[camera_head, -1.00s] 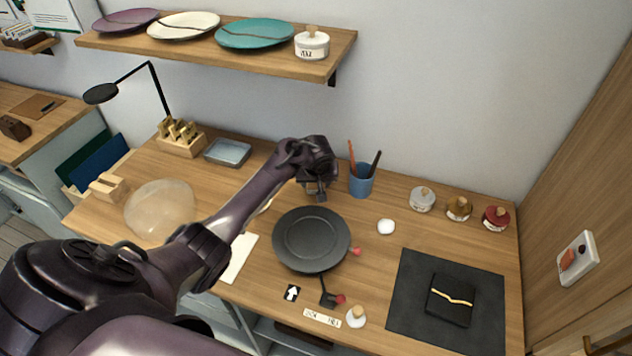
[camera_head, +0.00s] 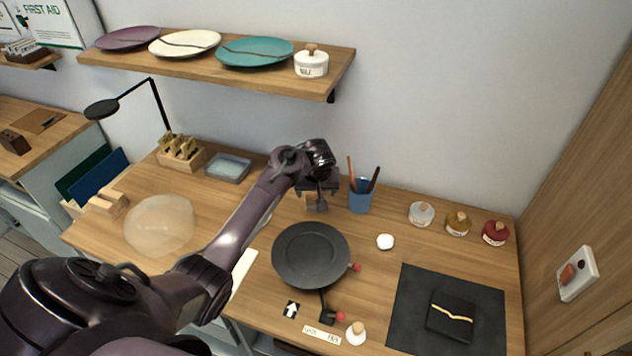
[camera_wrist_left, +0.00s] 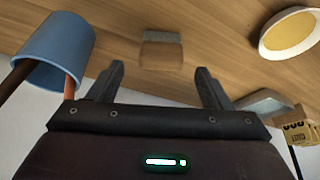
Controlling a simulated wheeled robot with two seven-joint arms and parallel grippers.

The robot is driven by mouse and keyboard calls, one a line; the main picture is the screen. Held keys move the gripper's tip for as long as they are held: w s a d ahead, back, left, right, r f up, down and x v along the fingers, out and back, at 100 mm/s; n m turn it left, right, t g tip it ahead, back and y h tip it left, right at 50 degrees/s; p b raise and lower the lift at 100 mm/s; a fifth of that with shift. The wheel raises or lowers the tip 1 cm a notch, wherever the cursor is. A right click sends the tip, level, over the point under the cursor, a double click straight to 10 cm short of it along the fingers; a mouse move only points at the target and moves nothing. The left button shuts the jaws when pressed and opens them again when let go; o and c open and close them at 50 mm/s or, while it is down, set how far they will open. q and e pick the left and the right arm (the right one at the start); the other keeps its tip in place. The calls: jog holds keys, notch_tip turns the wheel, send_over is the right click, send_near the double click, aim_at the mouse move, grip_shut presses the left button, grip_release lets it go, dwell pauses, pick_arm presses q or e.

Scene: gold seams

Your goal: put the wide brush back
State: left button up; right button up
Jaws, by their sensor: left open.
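A small block-like thing with a wooden body and a grey band, which looks like the wide brush (camera_wrist_left: 161,52), is on the table in the left wrist view, ahead of and between my fingers. In the head view it is mostly hidden by my gripper. My left gripper (camera_head: 318,198) is open and empty above the table, left of the blue cup; its two fingers also show in the left wrist view (camera_wrist_left: 160,85). The blue cup (camera_head: 360,196) holds a reddish and a dark handle; it also shows in the left wrist view (camera_wrist_left: 58,50). My right gripper is not in view.
A dark round plate (camera_head: 311,256) lies in front of my gripper. A grey tray (camera_head: 228,167) and a wooden holder (camera_head: 182,153) stand to the left. A white-rimmed dish (camera_wrist_left: 290,35) is near in the wrist view. Several jars stand right, by a black mat (camera_head: 410,310).

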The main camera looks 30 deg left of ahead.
pick_arm(q)
jog(key=v, duration=0.6)
jog(key=shift+r, duration=0.25)
jog(key=shift+s+f, duration=0.1)
jog(key=shift+s, duration=0.05)
